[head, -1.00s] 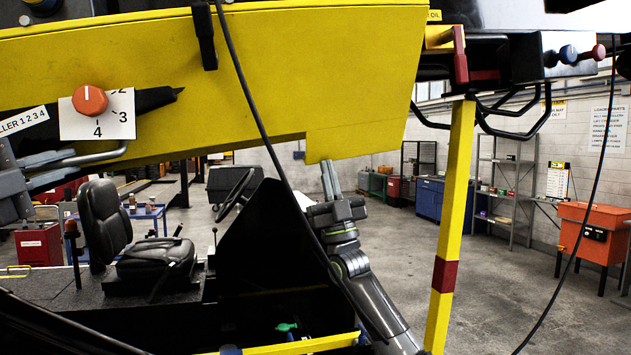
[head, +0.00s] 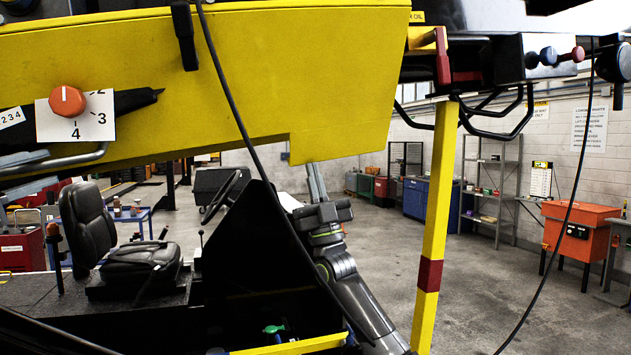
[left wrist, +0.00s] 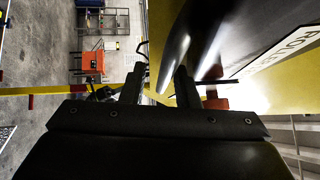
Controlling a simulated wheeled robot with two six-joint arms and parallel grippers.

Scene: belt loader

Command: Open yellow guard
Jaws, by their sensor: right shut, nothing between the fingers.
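The large yellow panel (head: 270,75), which I take to be the guard, spans the upper left of the head view. A grey metal bar handle (head: 65,163) runs along its lower left part. My left gripper (head: 30,158) is mostly cut off at the left edge, with its fingers near the bar.
An orange knob (head: 68,100) and a black pointed bar (head: 138,98) sit on the panel. A yellow post (head: 437,210) with a red band stands to the right. A black cable (head: 235,110) hangs across the panel. A seat (head: 90,225) is below left. Open floor lies right.

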